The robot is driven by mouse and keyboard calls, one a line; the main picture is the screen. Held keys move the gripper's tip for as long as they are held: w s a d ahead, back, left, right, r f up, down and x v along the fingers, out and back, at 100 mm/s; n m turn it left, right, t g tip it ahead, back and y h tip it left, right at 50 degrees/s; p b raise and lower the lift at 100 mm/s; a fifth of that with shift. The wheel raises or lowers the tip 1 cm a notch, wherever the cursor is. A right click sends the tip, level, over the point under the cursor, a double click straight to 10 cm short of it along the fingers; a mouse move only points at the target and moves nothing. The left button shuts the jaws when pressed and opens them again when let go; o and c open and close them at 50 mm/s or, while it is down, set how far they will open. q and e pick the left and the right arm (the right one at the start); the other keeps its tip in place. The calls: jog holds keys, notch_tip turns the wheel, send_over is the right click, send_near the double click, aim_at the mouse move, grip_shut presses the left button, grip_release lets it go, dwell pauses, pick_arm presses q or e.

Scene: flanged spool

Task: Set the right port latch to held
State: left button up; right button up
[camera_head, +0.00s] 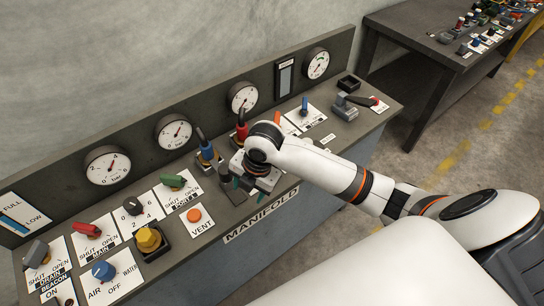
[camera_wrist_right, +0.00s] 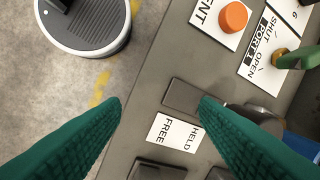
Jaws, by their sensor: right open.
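My right gripper (camera_head: 250,186) is over the front edge of the panel, right of the orange VENT button. In the right wrist view the gripper (camera_wrist_right: 160,100) is open, its two green fingers wide apart with nothing between their tips. A white HELD/FREE label (camera_wrist_right: 174,138) lies on the panel below. A dark flat plate (camera_wrist_right: 188,97) is beside it, partly behind one finger. Another dark plate (camera_wrist_right: 158,169) is cut by the lower edge. Which part is the right port latch, and its setting, I cannot tell. My left gripper is not in view.
The orange VENT button (camera_head: 194,215) and a green lever (camera_head: 173,181) are left of the gripper. Blue-handled (camera_head: 204,146) and red-handled (camera_head: 242,124) levers stand behind it. A grey block with a dark lever (camera_head: 345,106) is to the right. Gauges line the back.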

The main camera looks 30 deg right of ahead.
jog(key=w+d+r+n+g+h, duration=0.2)
jog(key=w+d+r+n, duration=0.4)
jog(key=d+r+n, duration=0.45)
jog(key=shift+m, duration=0.25)
notch_tip(320, 180, down, 11)
jog(key=shift+a+f+p, duration=0.15)
jog(key=shift+p, duration=0.9)
